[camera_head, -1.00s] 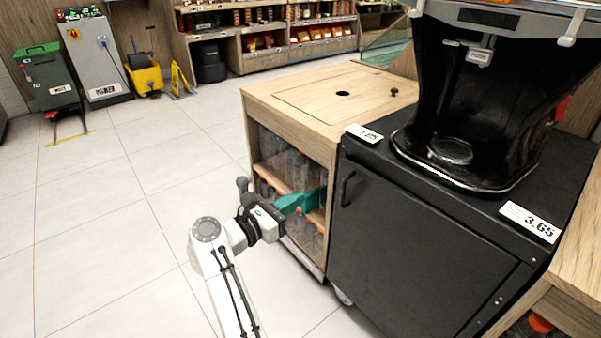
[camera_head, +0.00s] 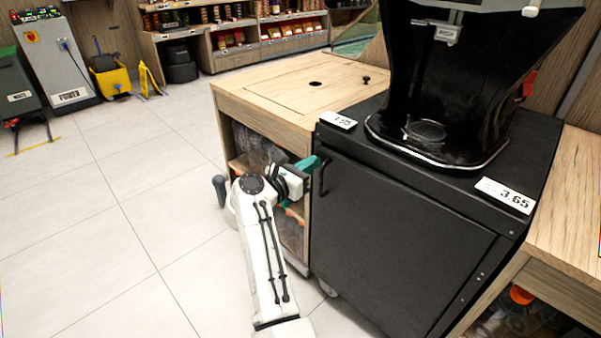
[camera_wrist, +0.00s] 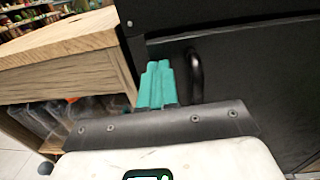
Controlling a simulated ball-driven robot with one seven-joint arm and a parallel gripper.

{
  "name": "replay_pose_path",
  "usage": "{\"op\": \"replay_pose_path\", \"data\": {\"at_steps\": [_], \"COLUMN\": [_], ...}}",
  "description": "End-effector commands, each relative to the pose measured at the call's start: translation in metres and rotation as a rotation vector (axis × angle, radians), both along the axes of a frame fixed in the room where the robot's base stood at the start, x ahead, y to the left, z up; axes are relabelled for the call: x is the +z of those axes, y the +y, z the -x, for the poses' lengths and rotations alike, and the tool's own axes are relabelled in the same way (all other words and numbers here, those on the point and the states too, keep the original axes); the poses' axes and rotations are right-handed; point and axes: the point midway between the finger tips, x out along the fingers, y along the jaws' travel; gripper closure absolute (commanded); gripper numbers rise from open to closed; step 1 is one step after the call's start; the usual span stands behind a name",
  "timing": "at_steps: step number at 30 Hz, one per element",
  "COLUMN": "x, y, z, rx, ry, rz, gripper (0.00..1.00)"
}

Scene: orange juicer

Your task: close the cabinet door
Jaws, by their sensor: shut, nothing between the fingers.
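The black cabinet door (camera_head: 395,240) fills the front of the cabinet under the juicer and looks flush with its frame in the head view. Its dark handle (camera_head: 321,178) is at the door's upper left; it also shows in the wrist view (camera_wrist: 196,75). My gripper (camera_head: 311,166) has teal fingers pressed together with nothing between them. In the wrist view the fingers (camera_wrist: 157,85) are just left of the handle, in front of the door's left edge. I cannot tell whether they touch the door.
A wooden counter (camera_head: 265,95) with open shelves of plastic bottles stands left of the cabinet. The black juicer (camera_head: 455,80) stands on the cabinet top. Another wooden unit (camera_head: 575,210) is at the right. The tiled floor (camera_head: 110,220) at the left is clear.

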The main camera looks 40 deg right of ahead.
Motion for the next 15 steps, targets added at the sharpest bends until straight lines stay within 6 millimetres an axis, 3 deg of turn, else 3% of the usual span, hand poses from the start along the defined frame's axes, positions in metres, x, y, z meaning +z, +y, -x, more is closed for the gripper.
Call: {"op": "replay_pose_path", "data": {"at_steps": [15], "x": [-0.0041], "y": [-0.0100], "z": [-0.0022], "rx": [-0.019], "ry": [-0.002], "rz": [-0.002], "gripper": [1.00]}}
